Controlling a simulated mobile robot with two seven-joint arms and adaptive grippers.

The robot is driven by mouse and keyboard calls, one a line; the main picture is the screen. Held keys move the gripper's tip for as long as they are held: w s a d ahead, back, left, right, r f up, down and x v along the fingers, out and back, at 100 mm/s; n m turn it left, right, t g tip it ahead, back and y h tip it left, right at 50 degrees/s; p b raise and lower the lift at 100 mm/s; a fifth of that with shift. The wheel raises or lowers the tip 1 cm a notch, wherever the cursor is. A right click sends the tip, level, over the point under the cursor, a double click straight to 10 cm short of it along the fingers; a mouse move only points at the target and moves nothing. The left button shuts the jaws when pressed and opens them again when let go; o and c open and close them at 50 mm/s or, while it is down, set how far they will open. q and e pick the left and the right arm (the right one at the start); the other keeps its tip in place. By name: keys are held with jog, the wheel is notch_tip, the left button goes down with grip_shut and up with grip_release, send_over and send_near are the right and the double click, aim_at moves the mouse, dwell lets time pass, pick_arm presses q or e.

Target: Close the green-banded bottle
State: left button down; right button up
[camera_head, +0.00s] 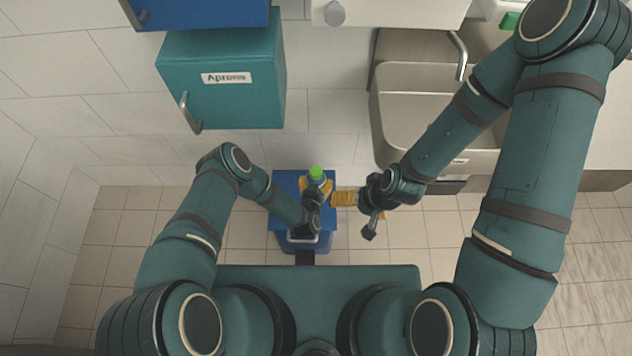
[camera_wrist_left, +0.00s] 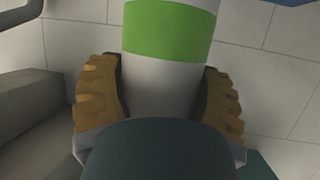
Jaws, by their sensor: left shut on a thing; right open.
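The green-banded bottle (camera_head: 316,173) is held between the yellow fingers of my left gripper (camera_head: 316,186). The left wrist view shows its pale grey body with a wide green band (camera_wrist_left: 168,32), and the fingers on both sides of the body below the band. In the head view the bottle's upper end looks bright green; I cannot tell whether a cap is on it. My right gripper (camera_head: 343,198) is open, with its yellow fingers pointing left, just right of the bottle. I cannot see anything between its fingers.
A blue bin (camera_head: 290,183) stands on the tiled floor below my grippers. A teal cabinet labelled Aprons (camera_head: 222,100) hangs at upper left, beside a blue one (camera_head: 200,14). A steel sink (camera_head: 410,110) with a tap (camera_head: 459,55) is at right. A green thing (camera_head: 510,21) is at the top right.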

pick_arm(q)
jog(key=shift+f, duration=0.2)
grip_release()
jog(key=shift+r, duration=0.2)
jog(key=p+v, duration=0.2)
jog(key=v, duration=1)
jog(key=shift+p, duration=0.35)
